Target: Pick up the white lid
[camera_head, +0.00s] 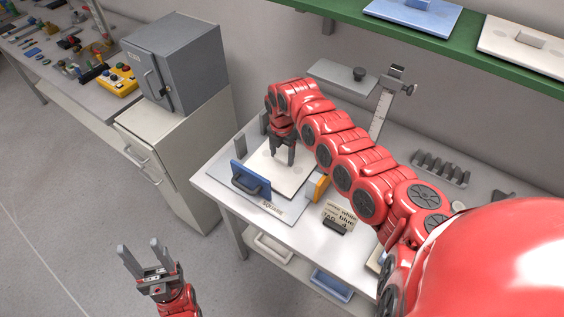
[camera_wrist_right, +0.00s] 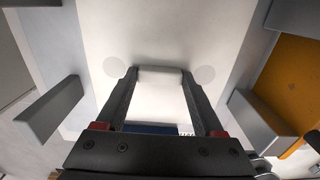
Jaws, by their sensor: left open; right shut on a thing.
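The white lid (camera_head: 295,181) is a flat plate at the left part of the white table, between a blue block and an orange block. It fills the middle of the right wrist view (camera_wrist_right: 160,35), with its white raised handle (camera_wrist_right: 160,76) between my fingers. My right gripper (camera_head: 284,162) reaches down from above and is shut on this handle. In the head view the gripper hides the handle. I cannot tell whether the lid rests on the fixture or is slightly raised. My left gripper (camera_head: 142,250) is open and empty, low over the floor, away from the table.
The blue block (camera_head: 250,180) with a dark handle, the orange block (camera_head: 319,187) and grey upright stops stand close around the lid. A label stand (camera_head: 338,217) is to the right. A green shelf (camera_head: 420,38) holds a blue lid (camera_head: 412,14) and another white lid (camera_head: 510,47).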

